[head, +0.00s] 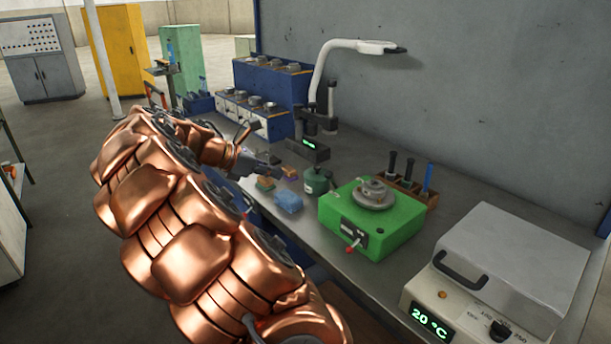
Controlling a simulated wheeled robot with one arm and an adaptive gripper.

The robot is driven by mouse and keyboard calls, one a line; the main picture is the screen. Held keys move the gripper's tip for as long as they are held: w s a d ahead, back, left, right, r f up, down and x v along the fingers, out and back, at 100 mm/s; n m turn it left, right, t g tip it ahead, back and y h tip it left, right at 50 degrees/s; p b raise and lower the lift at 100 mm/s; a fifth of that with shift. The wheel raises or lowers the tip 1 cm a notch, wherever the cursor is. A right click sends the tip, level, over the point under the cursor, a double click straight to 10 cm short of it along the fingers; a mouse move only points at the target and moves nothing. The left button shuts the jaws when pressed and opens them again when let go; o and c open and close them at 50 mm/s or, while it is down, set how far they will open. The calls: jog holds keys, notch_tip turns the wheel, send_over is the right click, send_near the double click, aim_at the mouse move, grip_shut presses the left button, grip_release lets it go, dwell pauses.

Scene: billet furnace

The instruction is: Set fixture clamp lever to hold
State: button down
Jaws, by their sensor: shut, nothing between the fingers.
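A green fixture box (385,226) stands on the grey bench, with a round metal chuck (371,192) on top. A small lever with a red knob (350,248) sticks out of the dark panel on its front; it looks like the clamp lever. Its setting marks are too small to read. My gripper (268,170) is shut and empty, over the bench left of the green box and well apart from the lever. My copper arm covers the left front of the bench. The fingertips are small and dark here.
Blue and orange blocks (288,202) and a dark green canister (316,182) lie between my gripper and the box. A tool rack (408,186) stands behind the box. A heater (519,262) reading 20 °C is at right. A white lamp (330,62) arches over the back.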

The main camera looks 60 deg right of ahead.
jog(key=p, duration=0.1)
send_near(334, 184)
jog(key=shift+p+x, duration=0.7)
jog(key=shift+x, duration=0.5)
jog(key=shift+w+d, duration=0.1)
jog(key=shift+r+p, duration=0.25)
jog(key=shift+p, duration=0.05)
jog(key=shift+d+r+y+p, duration=0.1)
jog(key=shift+d+y+p, duration=0.1)
jog(key=shift+y+p, duration=0.15)
